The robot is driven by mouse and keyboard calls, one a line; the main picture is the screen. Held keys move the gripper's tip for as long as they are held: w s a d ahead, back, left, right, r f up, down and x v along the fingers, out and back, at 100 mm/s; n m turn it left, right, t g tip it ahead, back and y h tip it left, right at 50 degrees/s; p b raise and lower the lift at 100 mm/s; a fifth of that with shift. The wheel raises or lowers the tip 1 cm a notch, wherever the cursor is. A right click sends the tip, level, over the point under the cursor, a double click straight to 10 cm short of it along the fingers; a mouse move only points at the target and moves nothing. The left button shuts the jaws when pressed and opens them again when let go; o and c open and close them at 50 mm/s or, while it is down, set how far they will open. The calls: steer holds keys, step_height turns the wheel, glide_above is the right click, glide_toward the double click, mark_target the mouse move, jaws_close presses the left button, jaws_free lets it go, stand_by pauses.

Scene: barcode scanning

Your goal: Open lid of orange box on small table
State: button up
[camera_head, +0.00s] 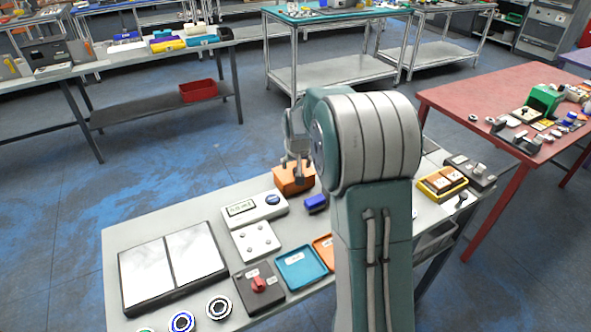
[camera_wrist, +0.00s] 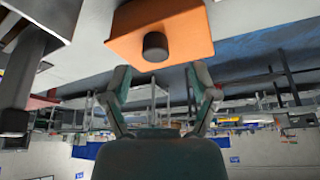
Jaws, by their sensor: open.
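The orange box (camera_head: 292,179) stands near the back edge of the small light-grey table (camera_head: 130,240), partly hidden by my gripper (camera_head: 298,162), which is close above it. In the wrist view, the orange box (camera_wrist: 190,25) fills the top middle, with a dark round knob (camera_wrist: 155,46) sticking out of it. My gripper (camera_wrist: 160,75) is open there, its two fingers spread on either side in line with the knob and apart from it. Nothing is held. I cannot tell where the lid's seam runs.
My arm hides the table's middle right.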

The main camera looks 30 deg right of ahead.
mark_target(294, 169)
steer(key=f, duration=0.1)
steer(key=w+d+f, duration=0.1)
steer(key=f, duration=0.1)
steer(key=shift+w+d+f, duration=0.1)
steer(key=shift+d, duration=0.1)
steer(key=shift+a, duration=0.35)
steer(key=shift+c, duration=0.6)
jaws_close()
